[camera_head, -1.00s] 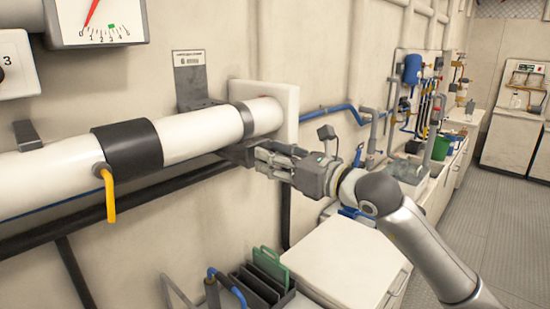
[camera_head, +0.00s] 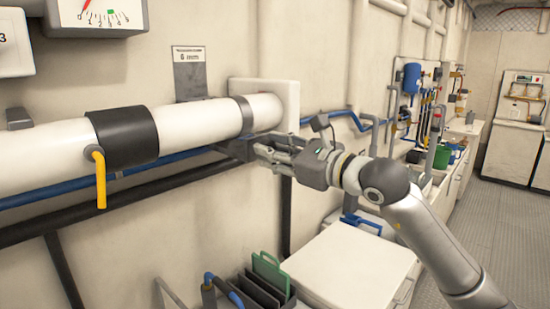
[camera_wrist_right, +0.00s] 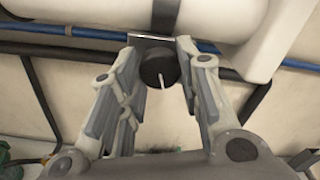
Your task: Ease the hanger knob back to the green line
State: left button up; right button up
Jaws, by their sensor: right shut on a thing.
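The hanger knob (camera_wrist_right: 152,68) is a dark round knob with a pale pointer mark, under the white pipe in the right wrist view. My right gripper (camera_wrist_right: 160,52) has its fingers on both sides of it and is shut on it. In the head view my right gripper (camera_head: 262,152) reaches the dark hanger bracket (camera_head: 238,148) below the pipe, where its fingers largely hide the knob. A gauge (camera_head: 100,17) at the top left has a red needle, a numbered scale and a small green mark; its top is cut off. My left gripper is not in view.
The white pipe (camera_head: 190,124) with a black collar (camera_head: 124,136) and yellow lever (camera_head: 100,178) runs along the wall. Blue and black pipes pass below it. A white cabinet (camera_head: 345,265) and a rack with a green panel (camera_head: 270,270) stand beneath my arm.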

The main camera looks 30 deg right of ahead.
jog(key=o, duration=1.1)
jog(key=shift+c, duration=0.2)
jog(key=v, duration=1.2)
jog(key=shift+f, duration=0.1)
